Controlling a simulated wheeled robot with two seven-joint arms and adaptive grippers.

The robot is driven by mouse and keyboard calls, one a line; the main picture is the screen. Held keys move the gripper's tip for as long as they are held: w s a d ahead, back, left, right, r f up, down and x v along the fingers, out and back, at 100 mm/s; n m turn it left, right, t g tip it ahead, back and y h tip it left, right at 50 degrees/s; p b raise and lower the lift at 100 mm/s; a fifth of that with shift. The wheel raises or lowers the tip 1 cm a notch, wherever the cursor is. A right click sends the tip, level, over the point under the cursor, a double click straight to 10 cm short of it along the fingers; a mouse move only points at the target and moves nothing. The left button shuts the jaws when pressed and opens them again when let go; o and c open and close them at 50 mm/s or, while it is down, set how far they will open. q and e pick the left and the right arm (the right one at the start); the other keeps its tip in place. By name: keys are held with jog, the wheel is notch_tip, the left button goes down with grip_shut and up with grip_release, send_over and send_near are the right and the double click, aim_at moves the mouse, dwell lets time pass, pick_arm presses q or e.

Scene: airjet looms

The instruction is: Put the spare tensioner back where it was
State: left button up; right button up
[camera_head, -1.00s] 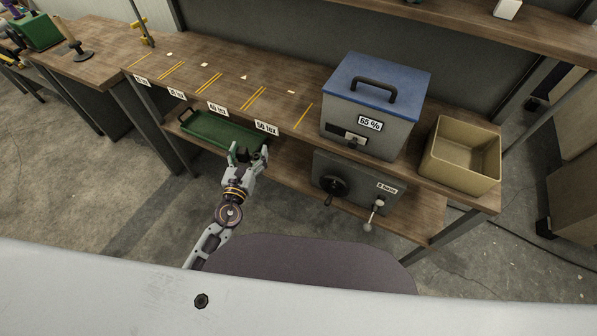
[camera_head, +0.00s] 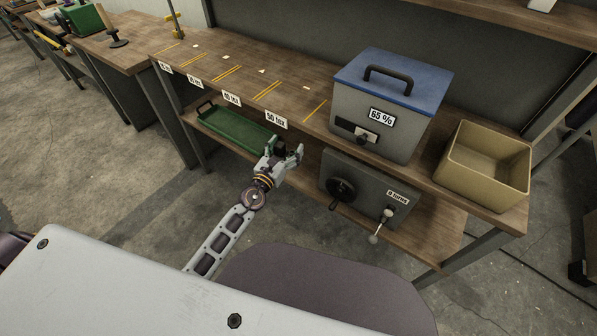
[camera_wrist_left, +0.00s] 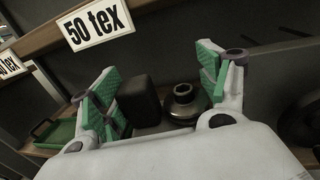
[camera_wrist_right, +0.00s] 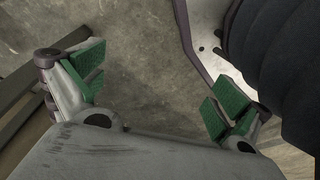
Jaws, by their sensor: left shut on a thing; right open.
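My left gripper (camera_head: 282,156) is at the front of the bench's lower shelf, just right of the green tray (camera_head: 238,130) and below the "50 tex" label. In the left wrist view, a black block (camera_wrist_left: 139,100) and a round metal piece with a dark top (camera_wrist_left: 185,101) show between its green-padded fingers. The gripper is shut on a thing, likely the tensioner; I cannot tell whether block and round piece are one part. The tray also shows in the left wrist view (camera_wrist_left: 52,132). My right gripper (camera_wrist_right: 155,95) is open and empty above the concrete floor.
A grey box with a blue lid (camera_head: 390,90), marked 65 %, and a tan open bin (camera_head: 485,165) stand on the bench top. A grey crank unit (camera_head: 365,185) sits on the lower shelf, right of my left gripper. Yellow-striped slots (camera_head: 268,91) line the bench top.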

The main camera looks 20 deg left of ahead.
pick_arm(q)
jog(key=w+f+m+h+b, duration=0.1)
jog(key=w+f+b, duration=0.3)
jog(key=w+b, duration=0.2)
jog(key=w+f+m+g+h+b, duration=0.1)
jog(key=w+f+h+b, duration=0.1)
jog(key=w+f+b, duration=0.2)
jog(key=shift+w+a+f+b, duration=0.2)
jog(key=shift+w+b, duration=1.35)
jog(key=shift+b, duration=0.9)
pick_arm(e)
jog(key=w+a+r, duration=0.1)
jog(key=w+r, duration=0.2)
jog(key=r, duration=0.6)
jog(key=w+a+r+t+y, duration=0.1)
jog(key=w+a+r, duration=0.1)
jog(key=r, duration=0.7)
jog(key=shift+w, duration=0.7)
jog(key=shift+a, duration=0.1)
pick_arm(q)
notch_tip(320, 180, down, 6)
jog(key=b, duration=0.5)
pick_arm(e)
notch_tip(320, 180, down, 7)
jog(key=w+a+t+y, duration=0.1)
jog(key=a+t, duration=0.1)
jog(key=shift+a+y, duration=0.3)
jog(key=shift+a, duration=0.1)
